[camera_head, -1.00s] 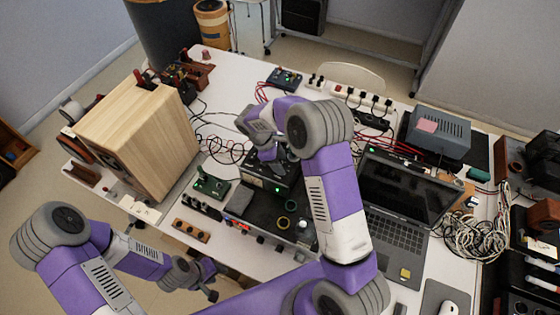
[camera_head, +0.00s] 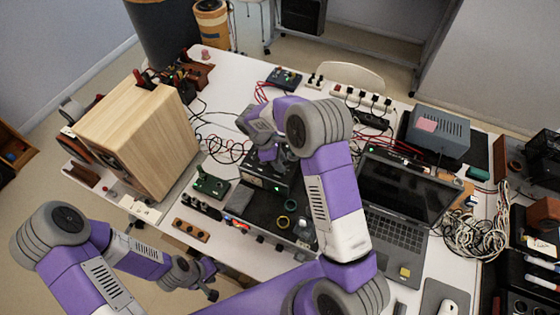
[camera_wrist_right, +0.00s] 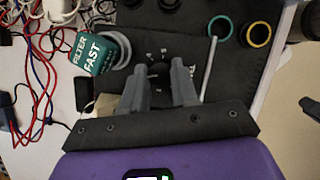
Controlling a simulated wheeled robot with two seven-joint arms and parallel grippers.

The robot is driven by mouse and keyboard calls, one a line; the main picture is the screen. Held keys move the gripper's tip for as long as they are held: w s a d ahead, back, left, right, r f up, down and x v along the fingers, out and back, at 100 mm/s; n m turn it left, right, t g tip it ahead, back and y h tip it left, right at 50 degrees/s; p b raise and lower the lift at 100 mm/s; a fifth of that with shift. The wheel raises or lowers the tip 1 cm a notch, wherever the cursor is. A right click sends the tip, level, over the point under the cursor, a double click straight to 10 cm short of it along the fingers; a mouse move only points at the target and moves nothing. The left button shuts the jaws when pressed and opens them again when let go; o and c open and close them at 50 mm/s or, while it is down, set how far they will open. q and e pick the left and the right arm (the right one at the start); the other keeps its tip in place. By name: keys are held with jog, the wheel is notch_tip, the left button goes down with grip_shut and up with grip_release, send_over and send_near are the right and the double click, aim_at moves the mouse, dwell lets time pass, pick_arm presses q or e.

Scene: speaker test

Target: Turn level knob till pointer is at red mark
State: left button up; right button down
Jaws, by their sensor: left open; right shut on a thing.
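My right gripper (camera_wrist_right: 160,88) is shut on a dark knob (camera_wrist_right: 160,70) on a dark panel; its fingers stand on either side of it. Small pale marks show around the knob in the right wrist view. I cannot make out the pointer or a red mark. In the head view my right gripper (camera_head: 268,152) is over a black box (camera_head: 270,182) with a green light, and the arm and hand hide the knob. My left gripper (camera_head: 212,282) is open and empty, low at the table's front edge.
A wooden speaker cabinet (camera_head: 142,138) stands on the left. An open laptop (camera_head: 400,200) is right of my right arm. A teal-labelled cylinder (camera_wrist_right: 100,50) and a green ring (camera_wrist_right: 220,27) lie near the right gripper. Cables run across the table.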

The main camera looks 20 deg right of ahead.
jog(key=m, duration=0.2)
jog(key=m+g+y, duration=0.1)
jog(key=m, duration=0.1)
jog(key=m+y, duration=0.1)
jog(key=m, duration=0.2)
jog(key=shift+w+d+g, duration=0.15)
jog(key=shift+d+g, duration=0.1)
jog(key=shift+g, duration=0.15)
jog(key=m+y, duration=0.1)
jog(key=m, duration=0.2)
jog(key=m+y, duration=0.1)
jog(key=m, duration=0.3)
jog(key=shift+d+r+y, duration=0.1)
jog(key=shift+d+y, duration=0.05)
jog(key=shift+y, duration=0.15)
jog(key=c, duration=0.9)
grip_release()
jog(key=shift+o, duration=0.2)
jog(key=v, duration=0.7)
jog(key=shift+w+r, duration=0.15)
jog(key=shift+w, duration=0.1)
